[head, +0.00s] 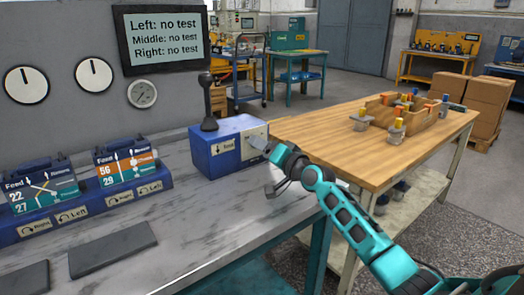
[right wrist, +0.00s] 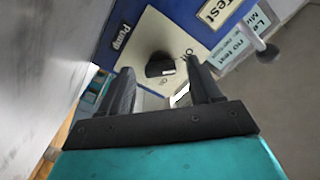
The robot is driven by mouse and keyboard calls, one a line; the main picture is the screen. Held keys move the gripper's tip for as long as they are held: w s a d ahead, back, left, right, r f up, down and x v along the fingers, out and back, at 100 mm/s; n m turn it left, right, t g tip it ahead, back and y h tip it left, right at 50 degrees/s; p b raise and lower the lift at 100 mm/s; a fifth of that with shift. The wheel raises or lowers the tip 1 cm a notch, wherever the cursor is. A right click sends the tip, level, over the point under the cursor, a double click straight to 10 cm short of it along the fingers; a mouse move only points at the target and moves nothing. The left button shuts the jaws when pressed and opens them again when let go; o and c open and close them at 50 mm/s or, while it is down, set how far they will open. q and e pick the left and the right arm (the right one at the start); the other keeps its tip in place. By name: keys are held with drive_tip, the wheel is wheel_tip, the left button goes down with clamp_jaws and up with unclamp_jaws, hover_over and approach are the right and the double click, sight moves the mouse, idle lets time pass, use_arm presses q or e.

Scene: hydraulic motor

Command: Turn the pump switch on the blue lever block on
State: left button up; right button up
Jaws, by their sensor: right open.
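The blue lever block (head: 219,150) stands on the grey bench near its right end, with a tall black lever (head: 207,95) upright on top. In the right wrist view the block's blue face (right wrist: 190,22) carries a "Pump" label and a cream plate (right wrist: 142,40). The black pump switch (right wrist: 160,66) sits on that plate beside small on/off lettering. I cannot tell clearly which mark it points at. My right gripper (head: 258,144) is close to the block's right side. Its open fingers are on either side of the switch in the wrist view, with no contact visible.
Gauges (head: 94,75) and a test screen (head: 163,38) are on the grey panel behind. Two counter blocks (head: 127,166) stand left on the bench. A wooden table (head: 360,165) with fittings and a wooden tray is to the right, close to my right arm.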

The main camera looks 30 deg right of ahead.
drive_tip(key=shift+w+a, duration=0.1)
drive_tip(key=shift+w, duration=0.5)
drive_tip(key=shift+c, duration=0.2)
drive_tip(key=c, duration=1)
